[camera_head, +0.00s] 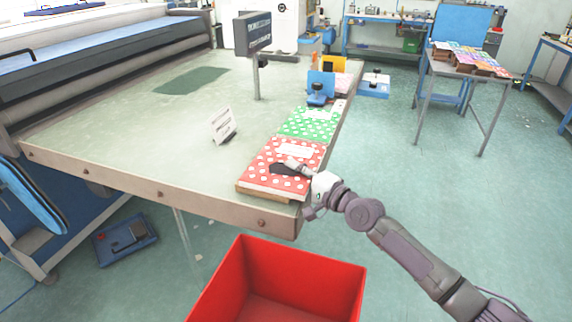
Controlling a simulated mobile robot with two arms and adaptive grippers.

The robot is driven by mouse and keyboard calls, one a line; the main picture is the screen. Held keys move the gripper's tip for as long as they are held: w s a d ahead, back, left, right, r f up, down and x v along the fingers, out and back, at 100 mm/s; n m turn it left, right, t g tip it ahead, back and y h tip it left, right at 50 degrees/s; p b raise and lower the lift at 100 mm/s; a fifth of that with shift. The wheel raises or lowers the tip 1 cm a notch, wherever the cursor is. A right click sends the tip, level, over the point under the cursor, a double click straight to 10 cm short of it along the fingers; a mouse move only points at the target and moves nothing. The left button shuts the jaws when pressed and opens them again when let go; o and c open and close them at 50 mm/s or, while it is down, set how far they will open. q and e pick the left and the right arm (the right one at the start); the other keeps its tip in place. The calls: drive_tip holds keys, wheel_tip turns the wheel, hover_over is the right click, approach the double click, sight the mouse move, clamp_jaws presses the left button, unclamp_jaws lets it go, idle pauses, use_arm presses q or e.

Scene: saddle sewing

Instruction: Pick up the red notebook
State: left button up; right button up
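The red notebook (262,177) with white dots and a pale label lies flat near the front right corner of the table (120,165). It appears to rest on a brown base or stack. My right gripper (284,167) is over the notebook's upper face, coming in from the right. Its fingers are small and dark here, and I cannot tell whether they are open, or touching the cover. A green dotted notebook (309,124) lies just behind the red one. My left gripper is not in view.
A red bin (325,282) stands on the floor before the table. A blue holder (320,88) is behind the green notebook.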

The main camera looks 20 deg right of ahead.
sight(295, 158)
drive_tip(key=shift+c, duration=0.2)
clamp_jaws()
drive_tip(key=shift+r, duration=0.1)
drive_tip(key=shift+r+p, duration=0.3)
drive_tip(key=shift+r, duration=0.3)
wheel_tip(295, 158, up, 3)
drive_tip(key=shift+f+p, duration=0.15)
drive_tip(key=shift+p, duration=0.4)
drive_tip(key=s+d+r+b, duration=0.1)
drive_tip(key=s+d+r, duration=0.6)
drive_tip(key=s+d, duration=0.1)
drive_tip(key=shift+s, duration=0.3)
